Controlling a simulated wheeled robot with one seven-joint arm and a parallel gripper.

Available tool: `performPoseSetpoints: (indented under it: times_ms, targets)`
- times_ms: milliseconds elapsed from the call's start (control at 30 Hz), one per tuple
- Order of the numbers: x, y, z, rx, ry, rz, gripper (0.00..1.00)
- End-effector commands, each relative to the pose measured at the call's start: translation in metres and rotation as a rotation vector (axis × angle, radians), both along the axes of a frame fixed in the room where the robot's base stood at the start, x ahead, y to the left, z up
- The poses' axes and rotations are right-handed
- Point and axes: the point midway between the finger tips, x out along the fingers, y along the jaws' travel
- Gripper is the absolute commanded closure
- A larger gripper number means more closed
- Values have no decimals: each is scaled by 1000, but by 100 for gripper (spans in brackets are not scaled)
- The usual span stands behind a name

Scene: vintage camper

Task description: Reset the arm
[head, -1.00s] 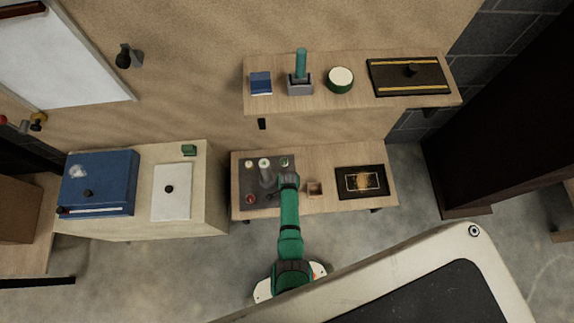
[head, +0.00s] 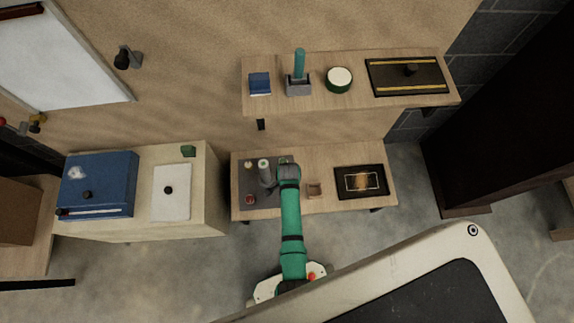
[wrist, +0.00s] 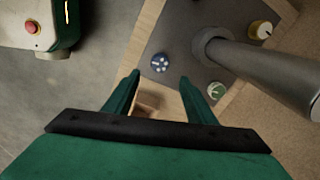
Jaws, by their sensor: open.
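My green arm reaches over the lower table (head: 330,157) in the head view. My gripper (wrist: 163,90) shows in the wrist view with its two green fingers spread apart and nothing visible between them. It points down near the edge of the grey mat (wrist: 187,75). In the head view my arm's end hides part of the table behind it, and the fingertips cannot be made out.
A grey upright cylinder (wrist: 270,75) stands on the mat. Around it are a blue-and-white disc (wrist: 160,62), a yellow-sided knob (wrist: 261,29) and a green-and-white disc (wrist: 216,89).

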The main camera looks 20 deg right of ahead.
Motion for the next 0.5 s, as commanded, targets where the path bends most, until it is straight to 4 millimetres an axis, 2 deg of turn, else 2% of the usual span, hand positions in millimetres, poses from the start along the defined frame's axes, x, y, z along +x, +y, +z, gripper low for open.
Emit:
performPoseSetpoints:
  times_ms: [500]
  targets:
    - [-1,0,5,1,1,0,50]
